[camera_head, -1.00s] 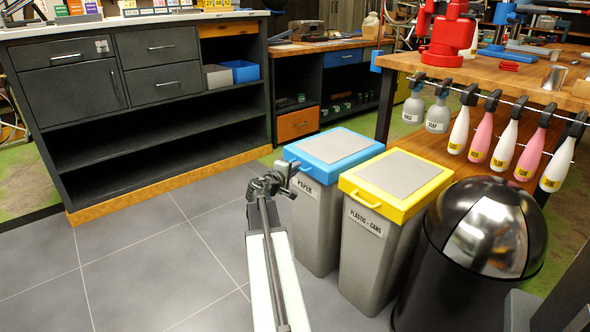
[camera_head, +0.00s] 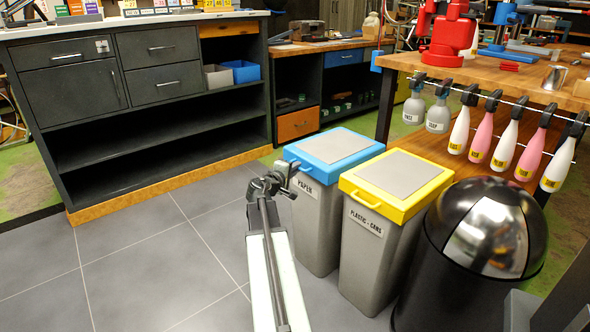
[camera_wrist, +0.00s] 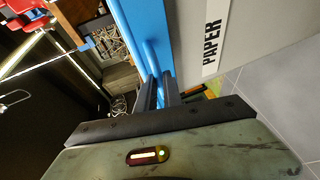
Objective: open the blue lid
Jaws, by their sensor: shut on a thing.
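The blue lid (camera_head: 308,161) sits flat and closed on the grey bin (camera_head: 318,225) marked PAPER. In the wrist view the lid's edge (camera_wrist: 136,18) runs down the upper middle, with a thin blue handle bar (camera_wrist: 151,57) along it. My gripper (camera_head: 288,172) is at the lid's front left side. In the wrist view its two dark fingers (camera_wrist: 158,92) are shut on the handle bar. The PAPER label (camera_wrist: 212,42) shows to the right of the fingers. The exact contact is partly hidden by the fingers.
A yellow-lidded bin (camera_head: 372,245) stands close on the right, with a black domed bin (camera_head: 480,255) beyond it. A workbench with hanging spray bottles (camera_head: 505,148) is at the right. Dark cabinets (camera_head: 150,130) stand at the left. The tiled floor (camera_head: 150,250) at left is clear.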

